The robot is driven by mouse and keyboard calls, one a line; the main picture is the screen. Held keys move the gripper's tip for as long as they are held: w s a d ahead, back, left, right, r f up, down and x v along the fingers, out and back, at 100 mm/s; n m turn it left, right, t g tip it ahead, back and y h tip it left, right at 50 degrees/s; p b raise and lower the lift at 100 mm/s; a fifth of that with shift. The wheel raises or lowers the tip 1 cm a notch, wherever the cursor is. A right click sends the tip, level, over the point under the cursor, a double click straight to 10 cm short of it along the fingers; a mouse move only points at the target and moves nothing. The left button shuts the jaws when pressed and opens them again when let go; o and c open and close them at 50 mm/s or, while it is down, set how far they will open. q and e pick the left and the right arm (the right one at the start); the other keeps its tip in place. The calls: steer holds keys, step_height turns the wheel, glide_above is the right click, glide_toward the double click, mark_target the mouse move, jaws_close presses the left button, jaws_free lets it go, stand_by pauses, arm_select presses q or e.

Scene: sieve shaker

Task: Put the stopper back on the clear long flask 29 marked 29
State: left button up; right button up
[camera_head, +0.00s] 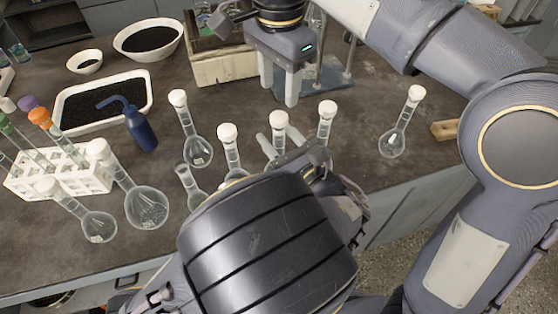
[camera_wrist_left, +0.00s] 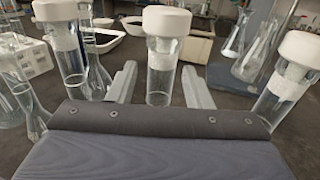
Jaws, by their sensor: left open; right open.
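Several clear long-necked flasks with white stoppers stand on the dark bench; I cannot read a 29 on any. An open-necked flask without a stopper (camera_head: 184,172) stands left of my left arm, partly hidden. My left gripper (camera_head: 283,141) is open, its fingers on either side of a stoppered flask (camera_head: 279,120). In the left wrist view, this flask's stopper (camera_wrist_left: 166,21) and neck (camera_wrist_left: 160,78) show between the open fingertips (camera_wrist_left: 160,84); I cannot tell whether they touch. My right gripper (camera_head: 278,88) is open and empty, pointing down at the back. No loose stopper shows.
Stoppered flasks stand close by at left (camera_head: 229,135) and right (camera_head: 327,108), with another farther right (camera_head: 416,93). A white tube rack (camera_head: 92,181) and larger flasks stand at left. A blue wash bottle (camera_head: 140,130) and black-filled tray (camera_head: 62,126) are behind. Bench is clear at centre right.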

arm_select(q)
steer(key=shift+c, duration=0.3)
jaws_close()
arm_select(e)
steer(key=n, duration=0.5)
steer(key=shift+f, duration=0.2)
steer(key=n, duration=0.4)
steer(key=shift+a, duration=0.1)
steer(key=n, duration=0.9)
steer(key=shift+r, duration=0.2)
